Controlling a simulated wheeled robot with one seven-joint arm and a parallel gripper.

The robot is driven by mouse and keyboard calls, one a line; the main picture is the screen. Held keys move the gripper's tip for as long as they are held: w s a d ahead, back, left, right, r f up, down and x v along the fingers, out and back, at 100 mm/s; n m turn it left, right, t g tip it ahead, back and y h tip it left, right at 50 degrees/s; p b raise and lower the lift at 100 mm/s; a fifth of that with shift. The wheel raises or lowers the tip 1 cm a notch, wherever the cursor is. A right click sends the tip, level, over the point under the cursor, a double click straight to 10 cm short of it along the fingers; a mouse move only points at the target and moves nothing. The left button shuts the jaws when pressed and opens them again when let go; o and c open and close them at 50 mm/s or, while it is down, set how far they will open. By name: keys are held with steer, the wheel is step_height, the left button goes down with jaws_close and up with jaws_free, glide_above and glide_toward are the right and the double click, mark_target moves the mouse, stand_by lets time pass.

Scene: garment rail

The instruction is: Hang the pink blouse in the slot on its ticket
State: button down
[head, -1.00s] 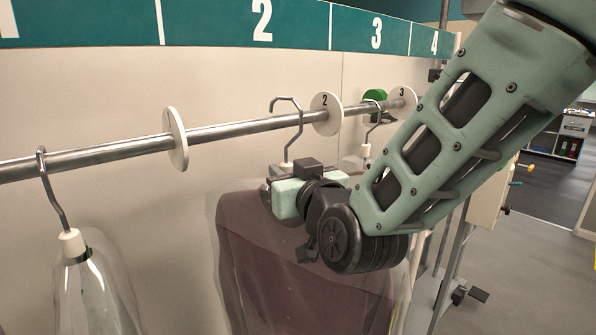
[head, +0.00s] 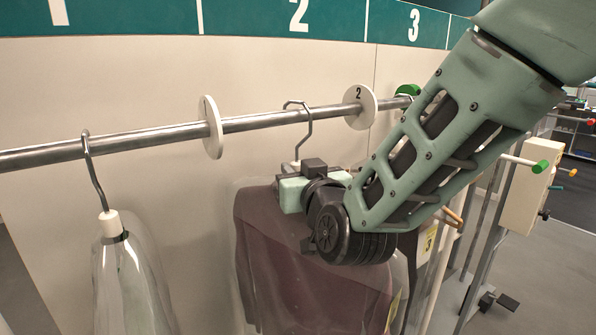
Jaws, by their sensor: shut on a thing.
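A dark maroon garment (head: 290,270) in a clear cover hangs below my gripper; no clearly pink one shows. Its hanger hook (head: 309,128) rises to the rail (head: 260,122), between the left disc and the disc marked 2. The hook overlaps the rail, but I cannot tell whether it rests on it. My gripper (head: 291,190) is shut on the hanger just below the hook, its fingertips mostly hidden. A yellow ticket reading 3 (head: 430,241) shows right of the garment, behind my arm; I cannot tell which garment carries it.
The left disc (head: 211,127) and the disc marked 2 (head: 360,106) divide the rail. Another clear-covered hanger (head: 110,224) hangs at left. A teal board (head: 270,18) shows 1, 2 and 3. A pale box with coloured pegs (head: 527,195) stands at right. My arm hides the rail's right part.

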steer(key=c, duration=1.2)
jaws_free()
steer(key=shift+o, duration=0.2)
